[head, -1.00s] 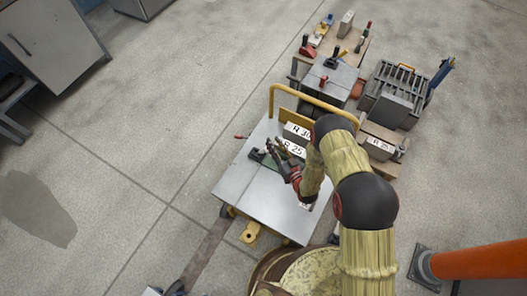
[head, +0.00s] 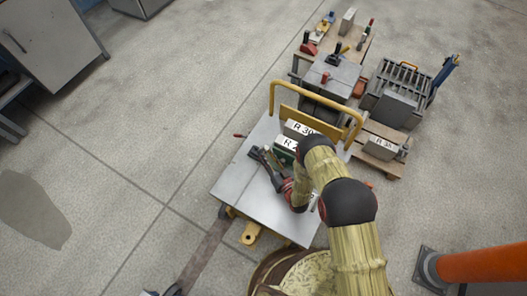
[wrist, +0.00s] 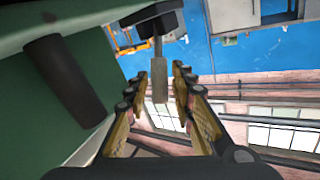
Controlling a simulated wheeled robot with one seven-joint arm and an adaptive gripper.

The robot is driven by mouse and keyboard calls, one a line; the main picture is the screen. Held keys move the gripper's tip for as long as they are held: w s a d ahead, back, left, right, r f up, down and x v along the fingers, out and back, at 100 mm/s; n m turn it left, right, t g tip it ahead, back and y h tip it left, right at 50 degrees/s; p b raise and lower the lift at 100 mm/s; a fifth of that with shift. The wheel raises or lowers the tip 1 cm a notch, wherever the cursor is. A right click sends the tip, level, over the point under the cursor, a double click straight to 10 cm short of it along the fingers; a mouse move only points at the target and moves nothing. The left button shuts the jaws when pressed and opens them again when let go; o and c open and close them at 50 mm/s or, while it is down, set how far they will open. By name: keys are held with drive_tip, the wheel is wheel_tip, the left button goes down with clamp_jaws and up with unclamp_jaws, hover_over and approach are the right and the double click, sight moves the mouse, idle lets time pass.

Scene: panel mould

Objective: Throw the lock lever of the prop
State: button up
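In the wrist view a lever with a grey grip (wrist: 159,80) on a thin rod comes from a dark block (wrist: 154,22). My gripper (wrist: 158,82) is open, with one finger on each side of the grip in the picture. Gaps show on both sides, and I see no clear contact. A dark green body (wrist: 40,125) with a dark cylinder (wrist: 63,80) fills the left of this view. In the head view my gripper (head: 268,162) is low over the cart top, beside a dark green part (head: 284,157). My arm hides some of this area.
The cart (head: 235,185) has a yellow rail (head: 318,97) and labelled blocks (head: 298,129) at its far side. Benches with tools (head: 335,75) and a slotted rack (head: 402,80) stand beyond. An orange cylinder (head: 485,262) is at lower right.

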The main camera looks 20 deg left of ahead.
sight(263, 149)
drive_tip(key=shift+b+x, duration=0.45)
drive_tip(key=shift+x, duration=1.25)
drive_tip(key=shift+c, duration=0.4)
clamp_jaws()
